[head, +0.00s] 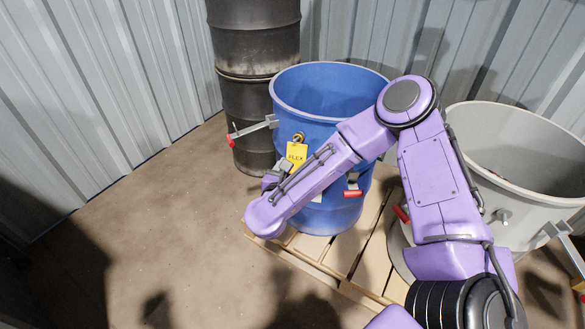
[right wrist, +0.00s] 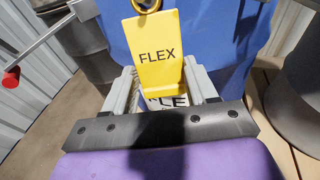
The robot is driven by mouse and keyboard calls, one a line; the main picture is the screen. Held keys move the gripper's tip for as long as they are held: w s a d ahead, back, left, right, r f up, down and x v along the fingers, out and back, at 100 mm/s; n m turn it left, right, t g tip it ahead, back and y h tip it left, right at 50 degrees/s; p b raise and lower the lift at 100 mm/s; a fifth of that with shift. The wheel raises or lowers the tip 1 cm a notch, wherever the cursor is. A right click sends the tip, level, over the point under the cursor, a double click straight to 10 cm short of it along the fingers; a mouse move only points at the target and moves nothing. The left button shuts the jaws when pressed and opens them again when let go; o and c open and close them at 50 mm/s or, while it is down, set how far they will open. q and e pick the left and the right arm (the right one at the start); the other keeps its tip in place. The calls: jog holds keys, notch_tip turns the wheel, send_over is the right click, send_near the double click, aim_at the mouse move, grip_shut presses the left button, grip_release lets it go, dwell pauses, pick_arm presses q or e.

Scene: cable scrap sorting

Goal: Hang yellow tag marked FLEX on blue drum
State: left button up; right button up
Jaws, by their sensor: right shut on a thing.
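The yellow tag (head: 296,152) marked FLEX is upright against the front of the blue drum (head: 343,208). It has a brass ring at its top, cut off by the upper edge of the right wrist view. I cannot tell whether the ring is on a hook. My right gripper (head: 284,166) is shut on the tag's lower part, which shows between the fingers in the right wrist view (right wrist: 155,60). A white label (right wrist: 172,101) with partly hidden letters shows below the tag, between the fingers. My left gripper is not in view.
A lever (head: 252,131) with a red tip sticks out from the blue drum's left side. A red handle (head: 353,193) is at its lower front. A grey bin (head: 530,195) stands right, and dark stacked drums (head: 252,95) behind left. A wooden pallet (head: 318,262) lies under the blue drum.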

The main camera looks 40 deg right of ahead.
jog(key=o, duration=1.1)
